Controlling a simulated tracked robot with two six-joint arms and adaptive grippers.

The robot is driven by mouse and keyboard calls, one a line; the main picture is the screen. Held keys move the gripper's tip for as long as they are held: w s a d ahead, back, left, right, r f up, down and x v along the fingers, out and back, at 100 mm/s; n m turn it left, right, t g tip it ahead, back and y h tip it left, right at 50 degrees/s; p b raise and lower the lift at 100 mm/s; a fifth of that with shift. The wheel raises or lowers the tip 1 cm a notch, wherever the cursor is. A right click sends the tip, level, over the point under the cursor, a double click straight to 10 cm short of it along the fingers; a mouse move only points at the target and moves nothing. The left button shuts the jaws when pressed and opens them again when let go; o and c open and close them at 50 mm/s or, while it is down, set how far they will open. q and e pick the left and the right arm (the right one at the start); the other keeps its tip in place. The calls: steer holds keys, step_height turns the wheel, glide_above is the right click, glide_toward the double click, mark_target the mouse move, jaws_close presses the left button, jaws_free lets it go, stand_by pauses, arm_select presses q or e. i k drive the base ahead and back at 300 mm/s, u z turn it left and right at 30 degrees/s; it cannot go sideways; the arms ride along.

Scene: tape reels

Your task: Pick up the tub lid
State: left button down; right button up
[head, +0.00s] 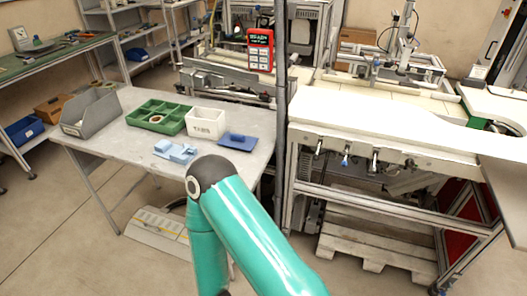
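The tub lid (249,144) looks like a flat dark blue plate with a small raised grip. It lies on the grey table (130,165), near its right end. The white tub (206,125) with dark lettering stands just left of the lid and looks open at the top. A teal arm link of mine rises from the bottom of the head view, in front of the table. Neither of my grippers shows in this view.
A green compartment tray (150,121) with a ring-shaped reel (156,119) stands left of the tub. A grey bin (91,112) is at the table's left. A light blue block-like object (174,150) lies near the front edge. A dark upright post (281,110) stands right of the lid.

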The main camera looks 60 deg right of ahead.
mark_target(245, 143)
steer(key=k, duration=0.65)
steer(key=z, duration=0.95)
steer(key=i, duration=1)
steer(key=z, duration=0.1)
